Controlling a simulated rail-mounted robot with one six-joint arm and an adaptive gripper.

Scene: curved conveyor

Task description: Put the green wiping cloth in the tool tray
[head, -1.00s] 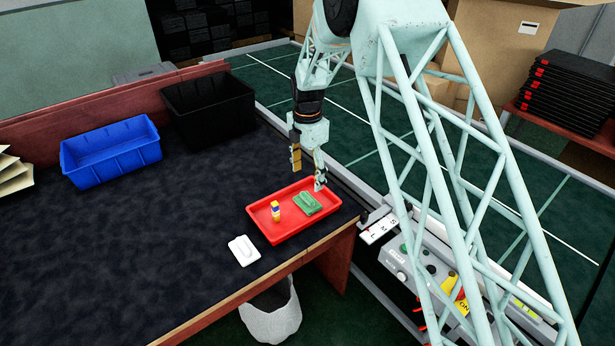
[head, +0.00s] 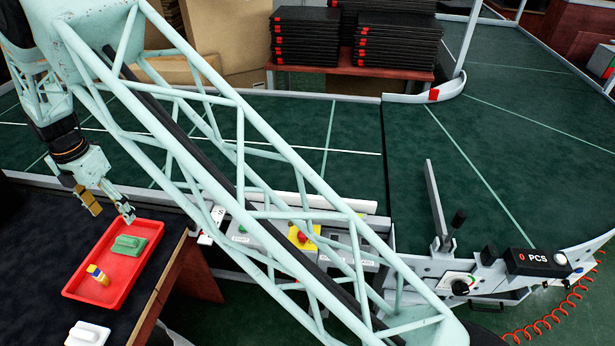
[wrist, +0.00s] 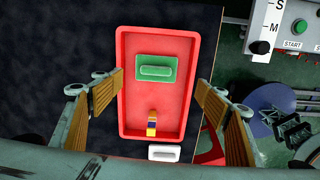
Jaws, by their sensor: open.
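The green wiping cloth (head: 129,245) lies flat inside the red tool tray (head: 84,278), towards its far end. In the wrist view the cloth (wrist: 155,69) shows as a green rectangle with a raised strip along its middle, within the tray's walls (wrist: 124,110). My gripper (head: 108,212) is above the tray's far side, open and empty, apart from the cloth. In the wrist view my gripper's (wrist: 160,95) two wooden-coloured fingers stand wide apart on either side of the tray.
A white block (head: 87,334) lies on the dark table just outside the tray. The table edge is close on the right, with the conveyor's control box (head: 262,240) beyond it.

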